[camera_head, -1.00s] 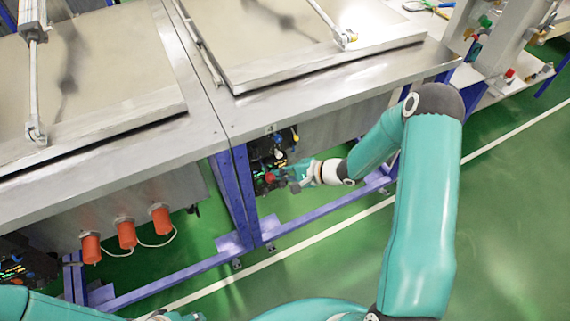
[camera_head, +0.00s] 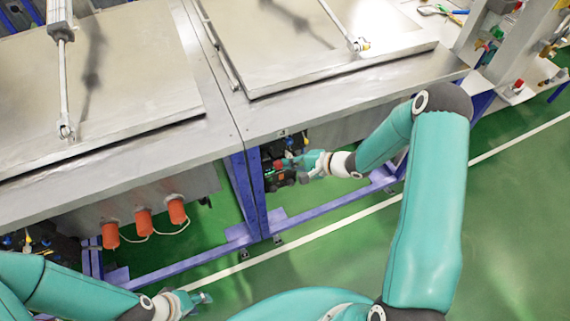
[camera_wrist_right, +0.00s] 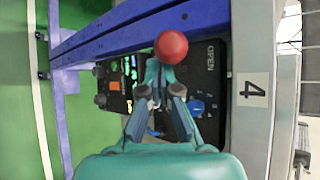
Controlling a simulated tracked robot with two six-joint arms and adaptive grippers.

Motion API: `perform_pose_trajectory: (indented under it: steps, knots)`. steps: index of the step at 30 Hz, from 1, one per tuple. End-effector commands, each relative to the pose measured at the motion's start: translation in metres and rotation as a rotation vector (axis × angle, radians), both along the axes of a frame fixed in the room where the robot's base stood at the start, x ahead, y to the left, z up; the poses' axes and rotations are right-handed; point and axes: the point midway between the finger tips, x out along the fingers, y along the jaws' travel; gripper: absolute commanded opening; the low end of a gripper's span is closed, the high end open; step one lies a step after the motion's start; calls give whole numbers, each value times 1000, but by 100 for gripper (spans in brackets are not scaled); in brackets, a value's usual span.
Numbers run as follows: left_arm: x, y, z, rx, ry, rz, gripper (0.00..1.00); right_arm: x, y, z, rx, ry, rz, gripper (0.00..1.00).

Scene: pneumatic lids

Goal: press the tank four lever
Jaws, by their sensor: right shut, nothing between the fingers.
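The tank four control box (camera_head: 278,175) hangs under the front edge of the steel tank, beside a blue leg. In the right wrist view a label "4" (camera_wrist_right: 253,90) sits beside the black panel marked "OPEN" (camera_wrist_right: 211,60). A lever with a red ball knob (camera_wrist_right: 171,46) stands just beyond my right fingertips. My right gripper (camera_wrist_right: 162,72) is shut and empty; its fingers overlap the lever's lower part, and I cannot tell whether they touch it. It also shows at the box in the head view (camera_head: 296,163). My left gripper (camera_head: 200,298) is low in the head view, away from the box; its jaws are unclear.
A blue knob (camera_wrist_right: 197,107) and an orange knob (camera_wrist_right: 115,85) are close to my right fingers. Orange cylinders (camera_head: 144,222) hang under the left tank. The green floor (camera_head: 330,245) in front is clear.

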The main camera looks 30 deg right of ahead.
Motion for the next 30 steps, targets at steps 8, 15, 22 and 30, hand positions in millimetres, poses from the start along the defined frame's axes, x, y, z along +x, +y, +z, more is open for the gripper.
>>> perform_pose_trajectory:
  steps: [8,15,22,30]
  knots:
    - [0,0,11,0,0,0,40,0,0,14,0,-1,1,0]
    - [0,0,11,0,0,0,40,0,1,14,2,-3,3,0]
    - [0,0,9,0,0,0,40,0,0,11,2,-3,4,0]
    - [0,0,-4,0,0,0,40,6,-23,-23,0,1,-3,0]
